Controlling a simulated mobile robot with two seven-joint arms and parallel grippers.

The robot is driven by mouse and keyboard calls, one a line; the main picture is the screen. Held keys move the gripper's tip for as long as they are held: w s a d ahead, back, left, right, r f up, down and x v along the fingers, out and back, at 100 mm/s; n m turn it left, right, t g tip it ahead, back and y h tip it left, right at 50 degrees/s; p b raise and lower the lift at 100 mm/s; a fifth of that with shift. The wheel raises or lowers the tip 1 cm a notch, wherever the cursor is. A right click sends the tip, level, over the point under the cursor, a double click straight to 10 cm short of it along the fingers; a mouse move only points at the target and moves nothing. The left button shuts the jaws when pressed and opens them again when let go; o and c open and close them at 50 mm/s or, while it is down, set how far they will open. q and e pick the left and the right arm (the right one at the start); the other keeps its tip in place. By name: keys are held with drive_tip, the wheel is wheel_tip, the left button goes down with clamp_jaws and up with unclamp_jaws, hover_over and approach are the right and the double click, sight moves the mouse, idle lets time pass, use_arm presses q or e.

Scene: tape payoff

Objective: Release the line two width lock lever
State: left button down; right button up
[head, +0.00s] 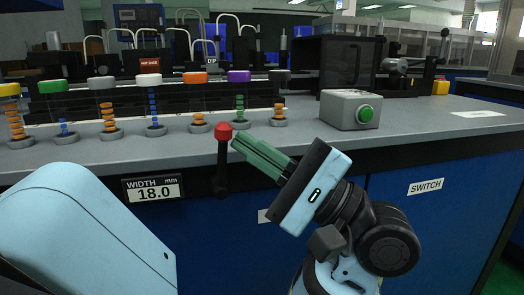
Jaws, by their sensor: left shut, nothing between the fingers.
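The lever (222,165) has a red knob on a dark stem and stands upright at the front edge of the bench. A "WIDTH mm" display (153,190) reading 18.0 is on the bench front, left of the lever. My left gripper (236,142), with green fingers, is shut and empty. Its fingertips are just right of and slightly below the red knob; I cannot tell whether they touch it. No line number is readable near the lever. My right gripper is not in view.
A grey box with a green button (365,113) stands on the bench to the right. Several colour-capped spring posts (152,105) line the bench at left. The bench top right of the button box is mostly clear.

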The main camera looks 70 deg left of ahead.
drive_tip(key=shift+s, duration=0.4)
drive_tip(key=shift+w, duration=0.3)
